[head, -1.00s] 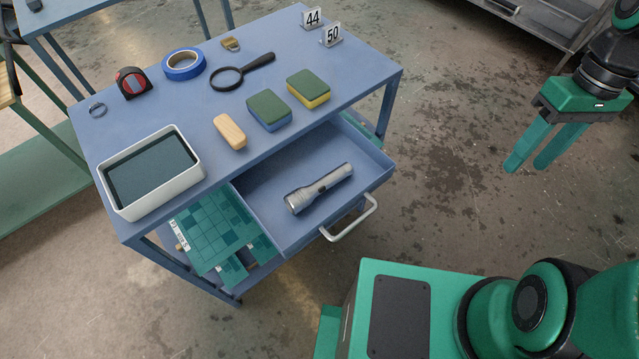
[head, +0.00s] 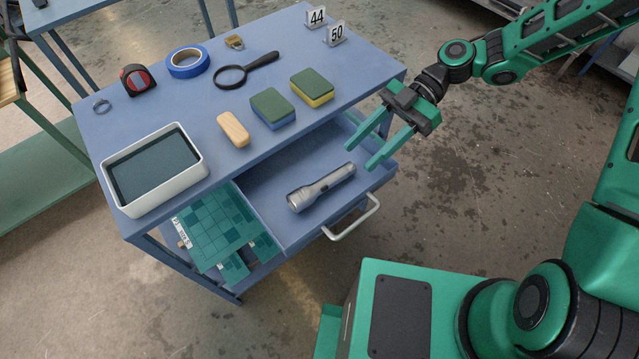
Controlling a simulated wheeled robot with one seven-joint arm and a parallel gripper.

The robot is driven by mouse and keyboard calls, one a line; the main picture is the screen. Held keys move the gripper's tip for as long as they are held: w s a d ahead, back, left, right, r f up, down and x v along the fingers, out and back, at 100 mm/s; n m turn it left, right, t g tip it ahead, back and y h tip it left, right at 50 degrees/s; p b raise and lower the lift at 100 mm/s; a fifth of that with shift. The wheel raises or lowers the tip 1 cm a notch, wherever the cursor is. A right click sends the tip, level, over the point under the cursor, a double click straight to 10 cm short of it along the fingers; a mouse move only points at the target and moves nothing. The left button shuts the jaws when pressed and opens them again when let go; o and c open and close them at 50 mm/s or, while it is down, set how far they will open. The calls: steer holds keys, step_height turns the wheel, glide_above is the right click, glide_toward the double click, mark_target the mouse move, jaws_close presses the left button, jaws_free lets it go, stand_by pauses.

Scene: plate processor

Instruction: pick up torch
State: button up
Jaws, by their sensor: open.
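A silver-grey torch (head: 321,188) lies in the open drawer (head: 270,196) of the blue cart, its wide head toward the lower left. My gripper (head: 358,160) is open and empty. In the head view it appears over the right end of the drawer, up and to the right of the torch's tail, apart from it. Its exact height above the drawer is hard to tell.
On the blue cart top (head: 200,120) are two sponges (head: 272,108), a wooden block (head: 233,130), a magnifying glass (head: 246,70), blue tape (head: 187,62), a tape measure (head: 138,79) and a white tray (head: 117,197). The drawer handle (head: 353,219) sticks out in front.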

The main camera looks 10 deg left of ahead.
mark_target(325, 181)
steer(key=shift+w+a+f+n+y, duration=0.15)
steer(key=shift+a+n+y, duration=0.1)
steer(key=shift+n+y, duration=0.2)
steer(key=shift+s+a+f, duration=0.1)
steer(key=shift+s+a, duration=0.1)
steer(key=shift+a, duration=0.05)
steer(key=x, duration=1)
steer(key=shift+s, duration=0.1)
jaws_close()
